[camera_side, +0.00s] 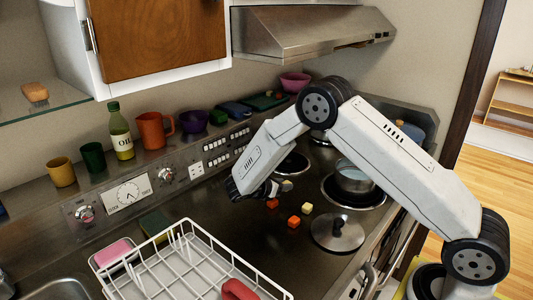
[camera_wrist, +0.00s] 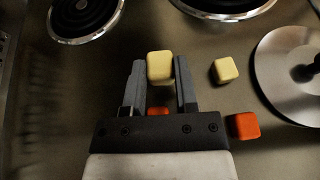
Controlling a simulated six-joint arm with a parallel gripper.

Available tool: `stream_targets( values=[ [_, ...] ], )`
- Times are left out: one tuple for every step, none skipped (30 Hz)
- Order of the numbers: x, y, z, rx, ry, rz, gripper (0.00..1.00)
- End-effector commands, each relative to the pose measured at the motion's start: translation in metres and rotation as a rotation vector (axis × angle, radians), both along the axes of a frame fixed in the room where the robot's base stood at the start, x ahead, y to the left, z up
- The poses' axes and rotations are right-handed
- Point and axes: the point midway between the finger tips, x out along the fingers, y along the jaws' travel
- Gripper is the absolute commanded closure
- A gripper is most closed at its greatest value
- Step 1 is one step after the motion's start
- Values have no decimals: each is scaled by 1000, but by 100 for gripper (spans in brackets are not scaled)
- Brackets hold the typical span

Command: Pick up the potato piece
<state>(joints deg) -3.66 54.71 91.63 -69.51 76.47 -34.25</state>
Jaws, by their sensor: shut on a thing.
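My gripper (camera_wrist: 159,80) is shut on a pale yellow potato piece (camera_wrist: 160,67), which sits between the two fingertips. In the side view my gripper (camera_side: 272,188) is small, with a dull pale piece (camera_side: 287,186) at its tip. I cannot tell clearly whether the held piece is clear of the hob. A second pale yellow piece (camera_wrist: 224,71) lies apart to the right of the fingers; it also shows in the side view (camera_side: 307,208).
Orange cubes lie near my gripper, one partly hidden behind it (camera_wrist: 158,111) and one to the right (camera_wrist: 245,126). A lid (camera_side: 338,232) lies right of them, near a pot (camera_side: 354,178) on a coil. A white dish rack (camera_side: 190,270) stands in front.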

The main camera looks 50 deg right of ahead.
Motion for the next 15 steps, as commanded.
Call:
stream_targets(
  values=[
    [-5, 1, 7, 0, -2, 0, 100],
    [-8, 2, 11, 0, -3, 1, 100],
    [-12, 3, 16, 0, -3, 1, 100],
    [-15, 4, 20, 0, -4, 1, 100],
    [-18, 5, 24, 0, -2, 1, 100],
    [-22, 6, 29, 0, -3, 1, 100],
    [-25, 6, 33, 0, -3, 1, 100],
    [-28, 7, 37, 0, -3, 1, 100],
    [-33, 8, 42, 0, -4, 1, 100],
    [-36, 8, 46, 0, -3, 1, 100],
    [-41, 10, 48, 0, -2, 1, 100],
    [-48, 11, 50, -1, 0, 2, 100],
    [-52, 12, 52, -1, -1, 2, 100],
    [-57, 13, 54, -1, -1, 2, 100],
    [-63, 15, 57, -1, -1, 3, 100]
  ],
)
